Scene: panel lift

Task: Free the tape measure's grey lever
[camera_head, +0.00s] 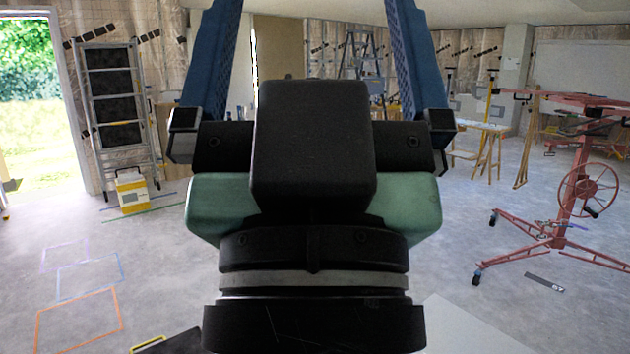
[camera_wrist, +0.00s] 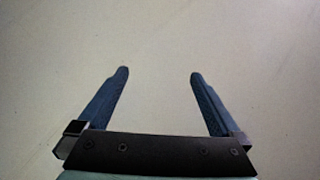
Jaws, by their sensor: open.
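My gripper (camera_head: 312,8) rises through the middle of the head view, with its two blue fingers wide apart and their tips at or past the top edge. In the wrist view, my gripper (camera_wrist: 158,74) is open and empty, with only a plain pale surface beyond it. I cannot make out the tape measure or its grey lever in either view. My own wrist and gripper body hide much of the middle of the head view.
A red panel lift (camera_head: 572,190) with a handwheel stands at the right. A ladder (camera_head: 118,120) leans at the left wall, near a yellow-and-white box (camera_head: 132,192). A dark yellow-edged object (camera_head: 170,343) shows at the bottom edge. Floor at left is mostly clear, with taped outlines.

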